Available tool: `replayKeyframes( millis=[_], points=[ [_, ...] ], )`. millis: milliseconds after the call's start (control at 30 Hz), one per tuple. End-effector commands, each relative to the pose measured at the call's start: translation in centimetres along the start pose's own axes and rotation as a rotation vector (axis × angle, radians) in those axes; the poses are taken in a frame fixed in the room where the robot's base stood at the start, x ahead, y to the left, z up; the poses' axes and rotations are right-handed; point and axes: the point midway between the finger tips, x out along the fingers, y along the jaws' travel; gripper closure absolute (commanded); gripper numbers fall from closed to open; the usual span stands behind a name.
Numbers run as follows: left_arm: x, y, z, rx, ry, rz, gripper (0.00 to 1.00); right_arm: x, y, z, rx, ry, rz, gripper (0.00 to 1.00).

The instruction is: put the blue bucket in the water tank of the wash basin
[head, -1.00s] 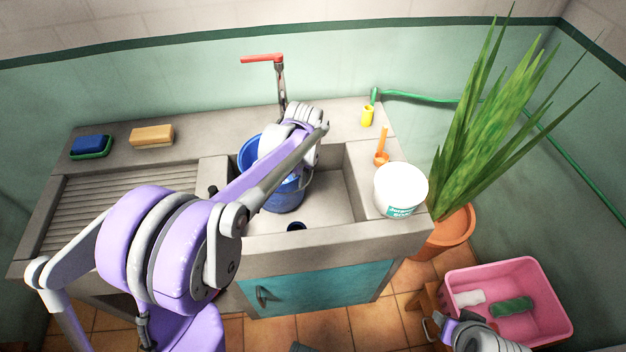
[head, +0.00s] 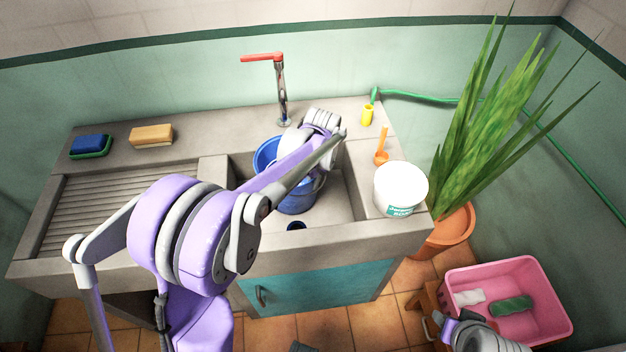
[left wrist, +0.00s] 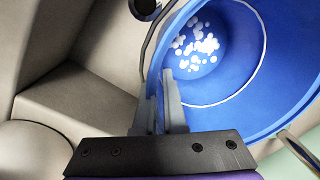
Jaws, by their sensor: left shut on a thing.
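The blue bucket (head: 299,203) is within the tank (head: 345,205) of the stone wash basin, as seen in the head view; I cannot tell whether its base touches the floor. The left wrist view shows its blue inside (left wrist: 235,75) with white spots at the bottom. My left gripper (left wrist: 168,100) is shut on the bucket's rim, one finger inside and one outside. In the head view my wrist hides the fingers and part of the bucket. My right gripper (head: 448,328) is at the lower right, away from the basin, its jaws unclear.
A red-handled tap (head: 281,90) stands behind the tank. A white tub (head: 400,188), an orange scoop (head: 382,150) and a yellow cup (head: 367,115) are on the right ledge. A ribbed drainboard (head: 110,205) is on the left. A potted plant (head: 445,235) and pink crate (head: 545,300) stand at right.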

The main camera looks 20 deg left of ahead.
Motion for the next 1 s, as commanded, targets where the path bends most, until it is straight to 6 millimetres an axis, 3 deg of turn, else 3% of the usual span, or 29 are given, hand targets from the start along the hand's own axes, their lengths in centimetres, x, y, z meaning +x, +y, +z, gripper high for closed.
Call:
replayKeyframes(
  millis=[133,200,333,667,867,1000],
  points=[
    [0.2,0.0,0.0,0.000,0.000,-0.001,1.00,0.1,0.0,0.1,0.000,-0.001,0.000,0.54],
    [0.2,0.0,0.0,0.000,0.000,0.000,0.83,0.1,0.0,0.1,0.000,-0.001,0.000,0.54],
    [0.2,0.0,0.0,0.000,0.000,0.000,0.62,0.1,0.0,0.1,0.000,-0.001,0.000,0.54],
    [-0.1,0.0,0.0,0.000,0.001,0.000,0.62,-0.1,0.0,-0.1,0.000,0.001,0.000,0.54],
    [-2.9,-0.1,0.0,0.000,0.001,0.000,0.62,-0.8,0.0,-0.7,0.000,0.005,0.000,0.54],
    [-6.1,-0.1,0.0,0.000,0.001,0.000,0.62,-0.9,0.0,-0.8,0.000,0.005,0.000,0.54]
  ],
)
